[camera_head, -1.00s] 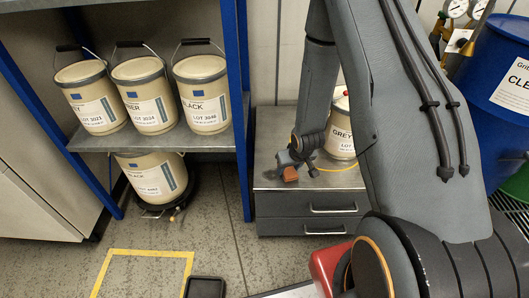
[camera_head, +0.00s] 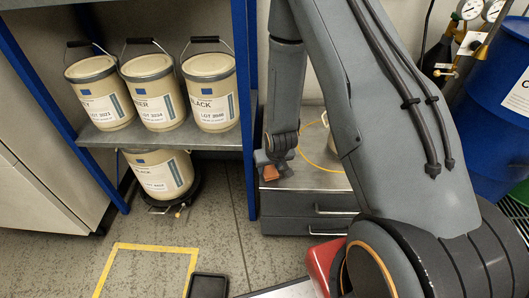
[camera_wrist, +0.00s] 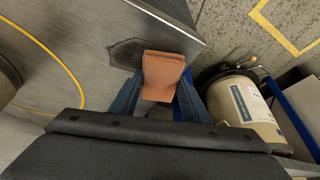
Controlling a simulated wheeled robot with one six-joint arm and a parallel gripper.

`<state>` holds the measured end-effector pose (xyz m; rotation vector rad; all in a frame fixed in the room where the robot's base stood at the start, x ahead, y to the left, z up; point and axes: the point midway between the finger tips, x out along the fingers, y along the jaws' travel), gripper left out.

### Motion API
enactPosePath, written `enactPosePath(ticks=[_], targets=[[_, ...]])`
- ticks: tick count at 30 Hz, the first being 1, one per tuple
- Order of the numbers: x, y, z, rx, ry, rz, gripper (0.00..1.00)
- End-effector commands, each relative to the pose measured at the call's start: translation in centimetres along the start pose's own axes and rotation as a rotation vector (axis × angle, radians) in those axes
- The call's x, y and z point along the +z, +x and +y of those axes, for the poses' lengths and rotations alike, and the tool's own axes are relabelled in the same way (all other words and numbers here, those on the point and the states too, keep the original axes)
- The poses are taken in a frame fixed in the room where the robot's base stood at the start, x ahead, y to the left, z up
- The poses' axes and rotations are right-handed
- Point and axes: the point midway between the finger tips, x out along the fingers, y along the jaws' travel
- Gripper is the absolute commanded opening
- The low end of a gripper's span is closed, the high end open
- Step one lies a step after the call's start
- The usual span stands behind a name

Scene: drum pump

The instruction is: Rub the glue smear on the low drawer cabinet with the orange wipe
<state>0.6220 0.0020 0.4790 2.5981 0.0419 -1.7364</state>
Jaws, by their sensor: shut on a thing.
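My gripper (camera_head: 270,164) is shut on the orange wipe (camera_head: 270,173), which also shows between the blue fingers in the wrist view (camera_wrist: 163,75). The low drawer cabinet (camera_head: 310,178) stands under it, with its grey top also in the wrist view (camera_wrist: 55,80). The glue smear (camera_wrist: 124,53) is a dark, outlined patch on that top near the edge. The wipe is right beside the smear and seems to overlap its right end. I cannot tell whether the wipe touches the top. In the head view the smear cannot be made out.
The blue shelf post (camera_head: 246,120) rises close to the left of my gripper. A yellow cable (camera_head: 312,157) lies on the cabinet top by a pail (camera_head: 340,150) partly hidden by my arm. Several pails (camera_head: 150,95) fill the shelf at left. A blue drum (camera_head: 495,105) stands at right.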

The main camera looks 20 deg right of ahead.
Motion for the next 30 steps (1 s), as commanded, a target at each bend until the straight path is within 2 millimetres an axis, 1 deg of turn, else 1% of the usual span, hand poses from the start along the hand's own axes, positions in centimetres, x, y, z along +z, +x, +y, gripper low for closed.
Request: enactPosePath(ticks=[1,2,3,4,11,24,30], targets=[[0.1,0.3,-0.3,0.0,0.001,-0.001,0.24],[-0.2,0.0,-0.5,0.001,0.002,0.002,0.24],[-0.5,-0.8,-0.5,0.002,0.004,0.003,0.24],[-0.5,-1.2,-0.4,0.002,0.004,0.001,0.24],[-1.3,-3.1,-0.1,0.003,0.008,0.002,0.24],[-2.8,-6.6,-0.3,0.002,0.004,0.001,0.24],[-3.0,-7.2,-0.4,0.002,0.004,0.0,0.24]])
